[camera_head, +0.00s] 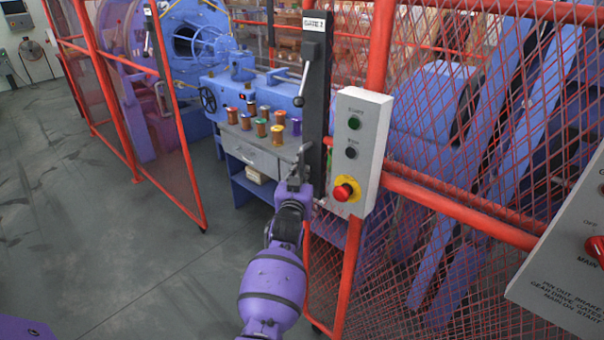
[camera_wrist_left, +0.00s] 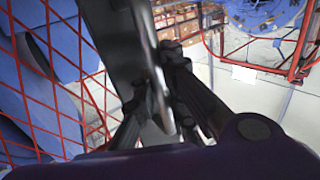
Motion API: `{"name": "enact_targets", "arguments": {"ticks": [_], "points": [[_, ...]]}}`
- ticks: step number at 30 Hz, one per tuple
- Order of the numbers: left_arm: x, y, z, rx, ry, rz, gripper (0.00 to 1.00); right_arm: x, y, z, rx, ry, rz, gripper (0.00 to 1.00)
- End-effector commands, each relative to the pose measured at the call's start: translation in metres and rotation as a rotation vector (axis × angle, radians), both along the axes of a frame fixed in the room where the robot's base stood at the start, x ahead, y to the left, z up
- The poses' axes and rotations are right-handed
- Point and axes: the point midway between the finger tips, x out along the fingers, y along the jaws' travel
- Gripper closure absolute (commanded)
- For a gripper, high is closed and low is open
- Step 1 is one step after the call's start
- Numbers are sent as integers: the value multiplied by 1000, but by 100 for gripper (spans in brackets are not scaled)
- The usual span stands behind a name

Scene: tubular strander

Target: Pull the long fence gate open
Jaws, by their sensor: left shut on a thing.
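A red-framed mesh fence gate (camera_head: 308,265) stands below and behind a dark upright plate (camera_head: 317,105) with a "GATE 2" label on top. My left gripper (camera_head: 298,178) is at the lower part of the plate, shut on a grey bar handle. In the left wrist view the fingers (camera_wrist_left: 168,100) close around this bar (camera_wrist_left: 160,75), with the dark plate beside it. The exact grip is partly hidden. My right gripper is not in view.
A grey control box (camera_head: 357,150) with a red stop button is right of the plate. Another grey panel (camera_head: 570,245) is at the lower right. Another red mesh panel (camera_head: 180,130) stands at left. Blue machinery with spools (camera_head: 262,127) is behind. Grey floor (camera_head: 110,240) is clear at left.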

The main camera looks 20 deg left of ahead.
Motion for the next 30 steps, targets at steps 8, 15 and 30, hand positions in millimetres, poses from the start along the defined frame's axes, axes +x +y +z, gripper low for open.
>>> {"name": "enact_targets", "arguments": {"ticks": [8,15,30], "points": [[-1,0,-3,0,5,0,100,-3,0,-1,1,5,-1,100],[-1,0,-3,-1,4,0,74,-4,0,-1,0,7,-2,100],[-13,-2,-1,1,1,1,69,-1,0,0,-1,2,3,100]]}}
